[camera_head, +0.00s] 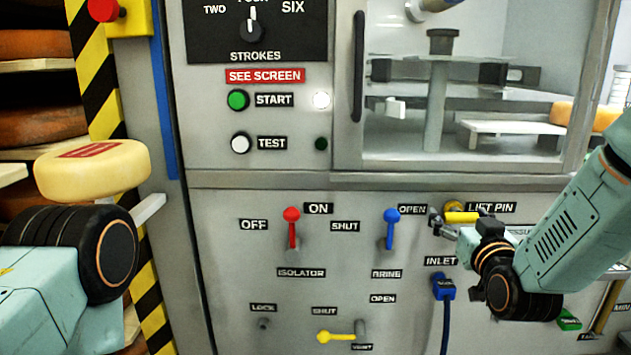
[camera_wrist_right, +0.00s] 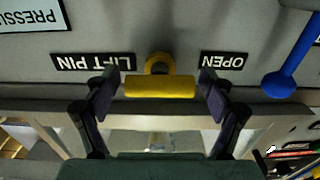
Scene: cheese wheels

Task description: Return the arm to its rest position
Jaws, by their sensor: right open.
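My right gripper (camera_head: 440,222) is at the front of the grey machine panel, by the yellow lift pin handle (camera_head: 461,217). In the right wrist view the two dark fingers of this gripper (camera_wrist_right: 158,98) stand apart, one on each side of the yellow handle (camera_wrist_right: 160,86), with gaps between them and it. The handle hangs below a yellow ring, between the LIFT PIN and OPEN labels. My left arm (camera_head: 60,270) shows at the lower left; its gripper cannot be made out.
A pale cheese wheel (camera_head: 92,170) with a red label is just above my left arm. The panel carries a red isolator lever (camera_head: 292,228), a blue brine lever (camera_head: 390,228), a yellow vent lever (camera_head: 337,337) and a blue inlet plug (camera_head: 444,287). A glazed chamber is above.

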